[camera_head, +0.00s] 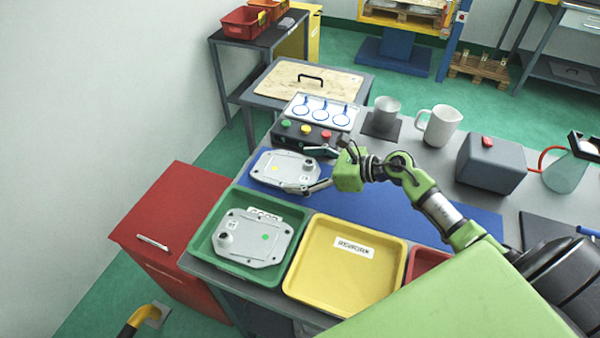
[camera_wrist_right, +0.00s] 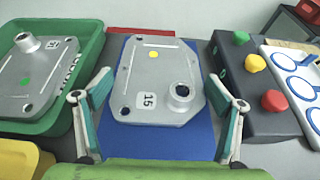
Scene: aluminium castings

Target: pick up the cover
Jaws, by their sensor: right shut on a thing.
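A grey cast cover (camera_head: 272,170) with a yellow dot lies on the blue mat (camera_head: 375,200). In the right wrist view the cover (camera_wrist_right: 150,75) shows a "15" label, a raised round boss and corner holes. My right gripper (camera_head: 308,171) is shut on this cover, one finger along each long side; its fingers also show in the wrist view (camera_wrist_right: 163,88). I cannot tell whether the cover is lifted off the mat. A second grey cover (camera_head: 252,240) with a green dot lies in the green tray (camera_head: 205,218). My left gripper is not in view.
A button box (camera_head: 302,137) with green, yellow and red buttons stands close behind the held cover. A yellow tray (camera_head: 340,275) is in front and empty. A metal cup (camera_head: 386,108), a white mug (camera_head: 438,125) and a grey box (camera_head: 490,163) stand further right.

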